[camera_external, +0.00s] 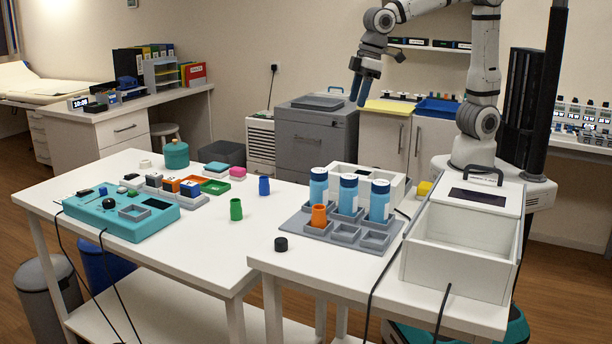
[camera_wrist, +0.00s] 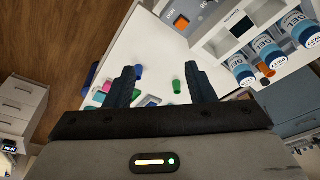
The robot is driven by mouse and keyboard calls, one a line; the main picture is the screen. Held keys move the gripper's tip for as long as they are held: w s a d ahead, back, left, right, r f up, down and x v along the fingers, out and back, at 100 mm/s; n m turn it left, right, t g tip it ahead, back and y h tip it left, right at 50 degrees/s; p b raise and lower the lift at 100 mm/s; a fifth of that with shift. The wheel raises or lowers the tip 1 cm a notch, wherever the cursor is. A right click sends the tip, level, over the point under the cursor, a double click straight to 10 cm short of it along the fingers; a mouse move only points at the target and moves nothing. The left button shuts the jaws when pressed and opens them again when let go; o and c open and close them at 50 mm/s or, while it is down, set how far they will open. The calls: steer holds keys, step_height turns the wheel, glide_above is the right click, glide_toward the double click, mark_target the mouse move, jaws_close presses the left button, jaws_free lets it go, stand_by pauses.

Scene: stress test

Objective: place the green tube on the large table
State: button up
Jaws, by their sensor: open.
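The green tube (camera_external: 236,210) stands upright on the white table (camera_external: 200,250) at left, near that table's right side. In the wrist view a small green object, probably this tube (camera_wrist: 177,87), shows just left of the right finger, well below the gripper. My gripper (camera_external: 359,100) is high up behind the tables, pointing down, and far from the tube. In the wrist view my gripper (camera_wrist: 160,70) has its two dark fingers wide apart with nothing between them.
A grey rack (camera_external: 335,232) with blue-labelled bottles and an orange tube (camera_external: 318,216) stands on the right table, beside a white open box (camera_external: 455,262). A blue tube (camera_external: 264,186), a teal device (camera_external: 120,212) and small coloured blocks are on the left table. A black cap (camera_external: 281,244) lies nearby.

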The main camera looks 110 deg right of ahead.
steer(key=s+f, duration=0.2)
steer(key=s, duration=0.7)
steer(key=s+f, duration=0.2)
steer(key=s, duration=0.7)
steer(key=shift+s+d+f+n, duration=0.15)
steer(key=shift+d+f+n, duration=0.05)
steer(key=shift+f+n, duration=0.2)
